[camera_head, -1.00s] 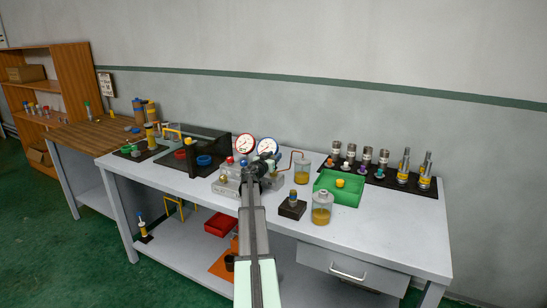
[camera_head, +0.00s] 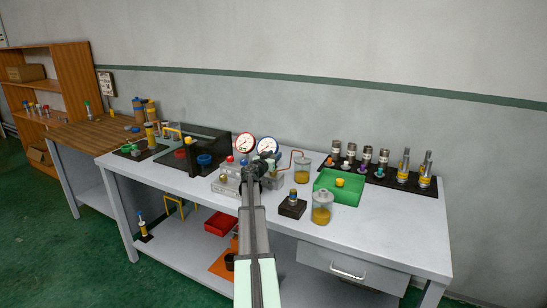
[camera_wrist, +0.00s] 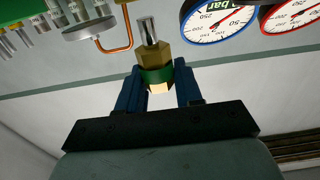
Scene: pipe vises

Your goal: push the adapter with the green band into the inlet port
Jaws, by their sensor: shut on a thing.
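The adapter is a brass hex piece with a green band (camera_wrist: 157,76) and a silver threaded end, seen in the wrist view. My gripper (camera_wrist: 159,84) is shut on it, with one blue finger on each side of the band. The silver end points away from the palm. In the head view my gripper (camera_head: 254,172) is at the grey metal fixture (camera_head: 227,186) below two gauges, and it hides the adapter there. I cannot make out the inlet port in either view, nor whether the adapter touches it.
A red-rimmed gauge (camera_head: 244,147) and a blue-rimmed gauge (camera_head: 267,147) stand close behind my gripper. To the right are a copper tube, a glass beaker (camera_head: 302,170), a jar (camera_head: 321,208), a black block (camera_head: 292,208) and a green tray (camera_head: 349,194). The bench's front right is clear.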

